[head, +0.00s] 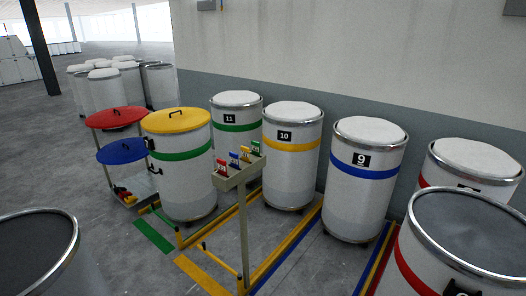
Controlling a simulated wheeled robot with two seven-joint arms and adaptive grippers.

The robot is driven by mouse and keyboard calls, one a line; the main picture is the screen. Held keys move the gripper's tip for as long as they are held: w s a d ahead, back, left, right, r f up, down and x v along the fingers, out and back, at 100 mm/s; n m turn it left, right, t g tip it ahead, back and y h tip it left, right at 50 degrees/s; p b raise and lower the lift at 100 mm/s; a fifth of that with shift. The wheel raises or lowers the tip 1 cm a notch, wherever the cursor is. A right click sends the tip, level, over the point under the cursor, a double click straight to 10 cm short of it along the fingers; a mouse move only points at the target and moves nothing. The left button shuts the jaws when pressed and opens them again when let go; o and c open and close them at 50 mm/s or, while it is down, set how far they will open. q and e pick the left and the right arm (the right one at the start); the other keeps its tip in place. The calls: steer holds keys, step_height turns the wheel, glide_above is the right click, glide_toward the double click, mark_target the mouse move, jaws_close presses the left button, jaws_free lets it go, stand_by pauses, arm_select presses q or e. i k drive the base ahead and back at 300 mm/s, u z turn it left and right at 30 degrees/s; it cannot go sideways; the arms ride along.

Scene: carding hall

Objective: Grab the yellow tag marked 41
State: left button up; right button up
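A small tag stand (243,176) on a post stands in the middle of the head view and holds a row of coloured tags. The yellow tag (245,154) sits in the row between a blue tag (234,159) and a green tag (256,147). A red tag (221,167) is at the near left end. The tags' numbers are too small to read, so I cannot confirm the mark 41. Neither of my grippers is in view.
White drums stand around the stand, including drum 10 (291,163) and drum 9 (359,197) behind it. A yellow-lidded drum (183,175) is to its left. A dark-topped drum (462,240) fills the lower right. Coloured floor rails (280,255) run beside the post.

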mark_target(245, 153)
steer(key=z, duration=0.25)
steer(key=i, duration=2.3)
steer(key=u, duration=0.8)
